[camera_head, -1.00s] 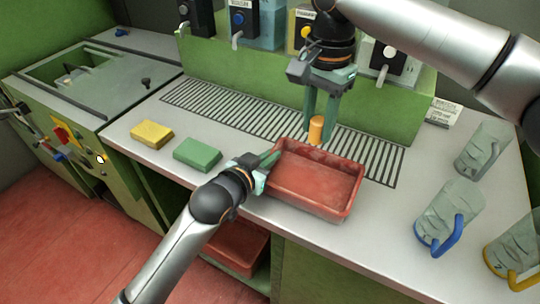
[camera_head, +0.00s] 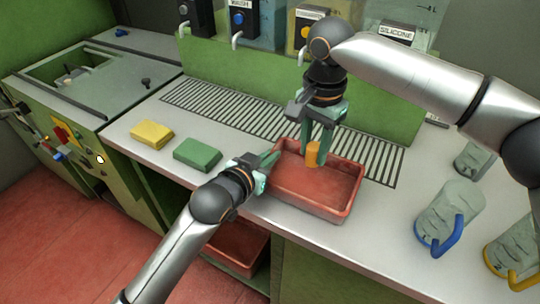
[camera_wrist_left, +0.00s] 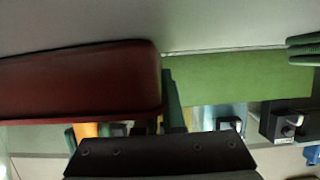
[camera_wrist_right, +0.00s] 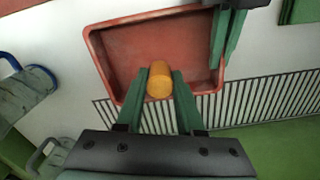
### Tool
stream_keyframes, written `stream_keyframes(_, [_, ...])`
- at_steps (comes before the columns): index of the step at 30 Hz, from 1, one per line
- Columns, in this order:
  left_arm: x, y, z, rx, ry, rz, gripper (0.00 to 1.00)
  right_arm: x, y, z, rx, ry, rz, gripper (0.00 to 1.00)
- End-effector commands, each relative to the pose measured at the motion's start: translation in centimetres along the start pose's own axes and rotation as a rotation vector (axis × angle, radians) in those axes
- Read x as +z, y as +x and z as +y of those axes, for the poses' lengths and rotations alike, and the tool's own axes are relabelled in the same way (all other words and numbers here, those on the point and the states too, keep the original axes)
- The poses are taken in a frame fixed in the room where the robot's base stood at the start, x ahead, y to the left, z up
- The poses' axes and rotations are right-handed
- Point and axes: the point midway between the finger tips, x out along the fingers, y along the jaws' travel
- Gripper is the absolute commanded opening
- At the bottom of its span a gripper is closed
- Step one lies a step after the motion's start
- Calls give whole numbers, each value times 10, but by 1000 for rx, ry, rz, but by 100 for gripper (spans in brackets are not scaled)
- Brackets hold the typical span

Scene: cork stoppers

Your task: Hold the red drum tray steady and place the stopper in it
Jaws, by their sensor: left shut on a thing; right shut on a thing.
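The red drum tray (camera_head: 318,199) sits on the grey counter, and it shows in the right wrist view (camera_wrist_right: 110,75) and left wrist view (camera_wrist_left: 80,80). My left gripper (camera_head: 270,160) is shut on the tray's left wall. My right gripper (camera_head: 315,150) is shut on the orange-brown cork stopper (camera_head: 313,154). It holds the stopper over the back part of the tray; whether the stopper touches the floor is hard to tell. In the right wrist view the stopper (camera_wrist_right: 159,83) is between the green fingers. The rest of the tray's floor looks empty.
A yellow block (camera_head: 151,134) and a green block (camera_head: 197,154) lie left of the tray. A slotted drain grate (camera_head: 225,112) runs behind it. Jugs with blue (camera_head: 447,215) and yellow (camera_head: 515,255) handles stand at the right. Dispensers (camera_head: 250,22) line the back.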

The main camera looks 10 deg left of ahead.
Motion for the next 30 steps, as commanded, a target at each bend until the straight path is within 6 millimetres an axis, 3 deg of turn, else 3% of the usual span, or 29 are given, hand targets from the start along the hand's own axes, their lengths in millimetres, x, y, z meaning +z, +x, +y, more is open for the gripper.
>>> stream_keyframes(18, [0,0,0,0,0,-1,0,0,42,0,1,0,-1,0])
stream_keyframes(29, [0,0,0,0,0,-1,0,0,45,0,0,0,0,0])
stream_keyframes(30, [0,0,0,0,0,-1,0,0,45,0,0,0,0,41])
